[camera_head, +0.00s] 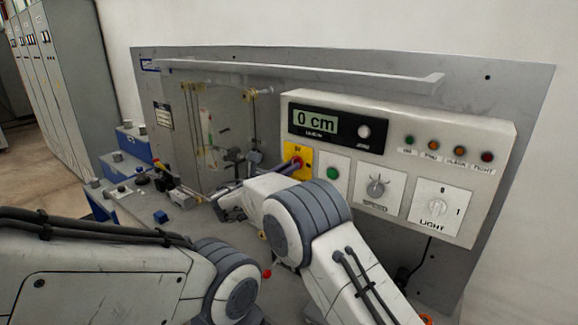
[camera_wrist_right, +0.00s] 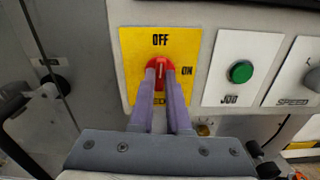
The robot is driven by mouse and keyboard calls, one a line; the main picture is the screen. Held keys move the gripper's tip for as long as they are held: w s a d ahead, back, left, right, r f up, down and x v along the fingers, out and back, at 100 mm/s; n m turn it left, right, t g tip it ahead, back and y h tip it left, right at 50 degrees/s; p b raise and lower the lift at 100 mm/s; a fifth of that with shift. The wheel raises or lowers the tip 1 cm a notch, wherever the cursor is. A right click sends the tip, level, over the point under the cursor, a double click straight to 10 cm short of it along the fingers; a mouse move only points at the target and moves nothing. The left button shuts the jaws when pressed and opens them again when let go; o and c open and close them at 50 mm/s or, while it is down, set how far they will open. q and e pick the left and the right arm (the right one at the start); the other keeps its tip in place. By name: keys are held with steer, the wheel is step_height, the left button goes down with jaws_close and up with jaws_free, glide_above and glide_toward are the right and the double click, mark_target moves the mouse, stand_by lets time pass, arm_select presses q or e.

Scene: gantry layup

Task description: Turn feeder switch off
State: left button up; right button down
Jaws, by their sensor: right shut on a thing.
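The feeder switch is a red rotary knob (camera_wrist_right: 160,72) on a yellow plate (camera_wrist_right: 133,50), with OFF printed above it and ON to its right. In the head view the yellow plate (camera_head: 303,151) sits at the left end of the control panel. My right gripper (camera_wrist_right: 166,72) has its two purple fingers closed on the knob, one on each side. The knob's grip looks close to upright, toward OFF, but the fingers hide its lower part. In the head view the right fingers (camera_head: 292,166) reach the knob from below left. My left gripper is not in view.
Right of the switch are a green JOG button (camera_wrist_right: 241,71), a speed dial (camera_head: 377,187) and a LIGHT switch (camera_head: 436,205). A display (camera_head: 316,121) above reads 0 cm. A clear-fronted enclosure (camera_head: 215,125) stands to the left. Small blocks and fittings lie on the bench.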

steer(key=shift+s+a+f+n, duration=0.1)
steer(key=shift+f+n, duration=0.2)
steer(key=shift+n, duration=0.2)
steer(key=c, duration=0.9)
jaws_free()
steer(key=shift+r, duration=0.15)
